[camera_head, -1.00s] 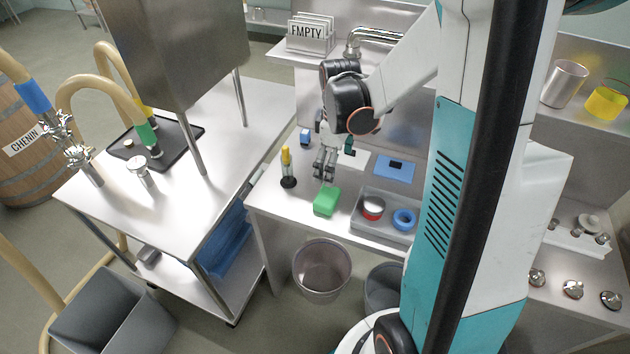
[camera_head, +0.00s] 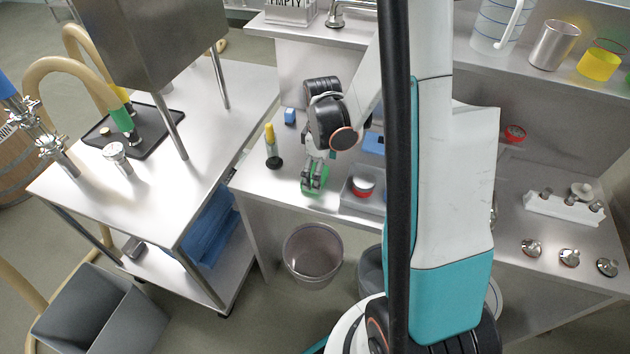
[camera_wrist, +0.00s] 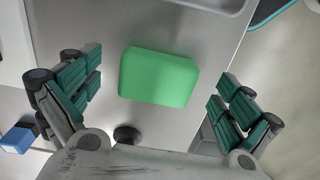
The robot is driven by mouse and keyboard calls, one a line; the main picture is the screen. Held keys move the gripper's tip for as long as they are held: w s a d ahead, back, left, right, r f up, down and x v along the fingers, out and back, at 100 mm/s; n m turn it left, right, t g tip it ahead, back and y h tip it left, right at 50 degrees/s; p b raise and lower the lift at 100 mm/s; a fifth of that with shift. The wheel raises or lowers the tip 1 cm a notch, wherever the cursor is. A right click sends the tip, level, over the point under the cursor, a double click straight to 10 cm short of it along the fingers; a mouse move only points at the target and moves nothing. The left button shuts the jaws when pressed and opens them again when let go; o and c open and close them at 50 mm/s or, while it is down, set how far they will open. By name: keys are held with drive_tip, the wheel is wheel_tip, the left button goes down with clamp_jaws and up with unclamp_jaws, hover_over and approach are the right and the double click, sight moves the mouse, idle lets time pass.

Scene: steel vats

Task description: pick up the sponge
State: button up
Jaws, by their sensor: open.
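The sponge is a green block with rounded corners, lying flat on the steel table. In the wrist view the sponge (camera_wrist: 158,77) is in full sight between the two spread fingers. My gripper (camera_wrist: 158,98) is open, with clear gaps between each finger and the sponge. In the head view my gripper (camera_head: 315,182) is right above the sponge (camera_head: 317,190) and hides part of it. I cannot tell how far the fingertips are above the table.
A grey tray (camera_head: 352,200) with a red-and-silver round item (camera_head: 364,185) is just right of the sponge. A yellow-topped tool (camera_head: 270,146) on a black base stands to the left. A blue block (camera_head: 290,115) lies behind. A bin (camera_head: 313,255) stands below the table's front edge.

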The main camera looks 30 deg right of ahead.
wheel_tip(320, 180, down, 2)
drive_tip(key=shift+f, duration=0.2)
drive_tip(key=c, duration=1)
drive_tip(key=shift+o, duration=0.2)
drive_tip(key=shift+r, duration=0.15)
wheel_tip(320, 180, up, 20)
drive_tip(key=p, duration=0.6)
drive_tip(key=shift+p, duration=0.4)
